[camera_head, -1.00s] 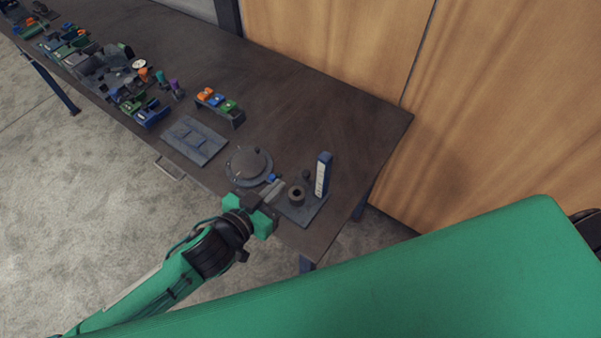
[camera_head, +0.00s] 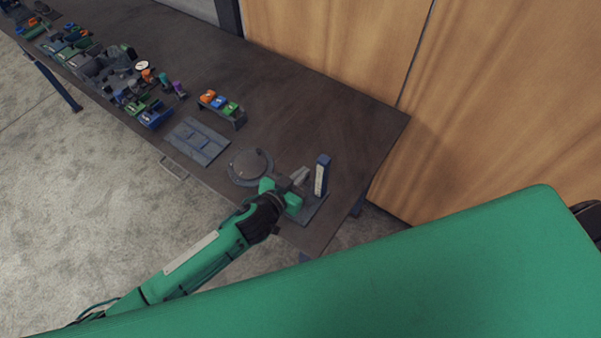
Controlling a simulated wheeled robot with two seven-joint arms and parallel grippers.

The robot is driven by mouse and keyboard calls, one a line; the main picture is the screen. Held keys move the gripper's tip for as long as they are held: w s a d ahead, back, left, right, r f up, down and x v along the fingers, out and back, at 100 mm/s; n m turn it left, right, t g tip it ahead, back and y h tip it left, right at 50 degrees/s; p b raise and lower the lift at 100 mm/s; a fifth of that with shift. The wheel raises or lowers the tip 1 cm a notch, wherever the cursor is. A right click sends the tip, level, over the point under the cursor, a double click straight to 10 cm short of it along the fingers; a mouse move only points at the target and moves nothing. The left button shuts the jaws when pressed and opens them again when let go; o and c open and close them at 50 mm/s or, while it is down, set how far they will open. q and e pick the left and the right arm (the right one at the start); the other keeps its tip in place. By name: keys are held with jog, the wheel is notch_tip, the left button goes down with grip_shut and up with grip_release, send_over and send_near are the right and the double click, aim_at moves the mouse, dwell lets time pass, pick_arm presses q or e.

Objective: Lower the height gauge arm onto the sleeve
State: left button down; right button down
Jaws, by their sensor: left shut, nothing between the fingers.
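The height gauge (camera_head: 321,175) is a blue upright post with a white scale face, standing on a dark base plate (camera_head: 314,212) at the table's near right corner. My left gripper (camera_head: 300,175) is shut and empty, with its fingertips just left of the post and above the base plate. The sleeve and the gauge arm cannot be made out; my gripper covers that spot. Whether my fingers touch the gauge cannot be told. My right gripper is not in view.
A round dark flange (camera_head: 250,166) lies just left of my gripper. A flat grey tray (camera_head: 196,142), a rack with coloured pieces (camera_head: 222,106) and several bins stand further left along the table (camera_head: 300,108). The table behind the gauge is clear.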

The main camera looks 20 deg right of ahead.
pick_arm(q)
jog(key=shift+f, duration=0.4)
notch_tip(320, 180, down, 4)
jog(key=b, duration=0.3)
jog(key=shift+f, duration=0.15)
jog(key=shift+r, duration=0.25)
